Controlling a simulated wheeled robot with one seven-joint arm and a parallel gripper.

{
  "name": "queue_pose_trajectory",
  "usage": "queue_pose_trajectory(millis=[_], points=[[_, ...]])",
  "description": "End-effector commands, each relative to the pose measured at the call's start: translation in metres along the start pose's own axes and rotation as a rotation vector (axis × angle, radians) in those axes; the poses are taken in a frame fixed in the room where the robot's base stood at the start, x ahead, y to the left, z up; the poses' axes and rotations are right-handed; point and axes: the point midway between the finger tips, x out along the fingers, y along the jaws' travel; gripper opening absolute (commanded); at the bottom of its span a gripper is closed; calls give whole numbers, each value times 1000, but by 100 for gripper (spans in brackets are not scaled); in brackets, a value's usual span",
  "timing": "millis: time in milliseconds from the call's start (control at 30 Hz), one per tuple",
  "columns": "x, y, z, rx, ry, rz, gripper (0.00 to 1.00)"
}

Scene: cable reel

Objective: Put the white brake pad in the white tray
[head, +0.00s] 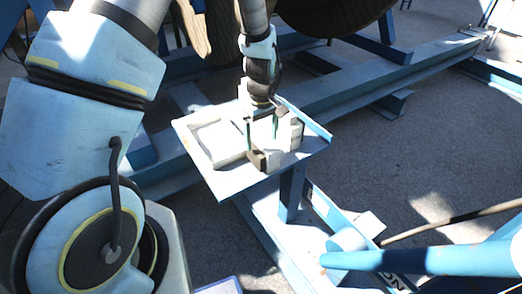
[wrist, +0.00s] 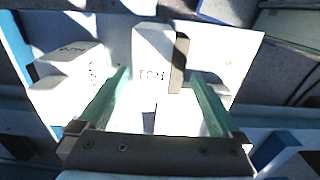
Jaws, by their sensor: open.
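The white tray (head: 222,158) lies on the left part of a small platform in the head view. White blocks stand to its right. The front white block (head: 272,158) has a dark brown piece (head: 256,161) against its left side. In the wrist view this white block (wrist: 152,45), with printed marks, shows ahead between the fingers, the dark piece (wrist: 180,62) beside it. It looks like the brake pad, but I cannot be sure. My gripper (head: 262,130) is open above the blocks, pointing down; its fingers also show in the wrist view (wrist: 160,75). I see nothing clamped between them.
More white blocks (head: 290,130) stand at the platform's right side; a marked one shows left in the wrist view (wrist: 70,58). The platform (head: 225,187) has a raised blue edge (head: 305,119) at the right. Blue beams and a large reel (head: 335,15) lie behind. A blue bar (head: 420,262) crosses front right.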

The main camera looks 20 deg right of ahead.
Motion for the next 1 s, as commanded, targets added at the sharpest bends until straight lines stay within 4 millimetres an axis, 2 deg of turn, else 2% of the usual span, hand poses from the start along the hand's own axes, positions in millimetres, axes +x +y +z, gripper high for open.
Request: queue_pose_trajectory(millis=[233,600,867,1000], points=[[14,0,-1,-1,-2,-1,100],[55,0,-3,1,0,0,100],[58,0,-4,0,1,2,100],[58,0,-4,1,1,2,88]])
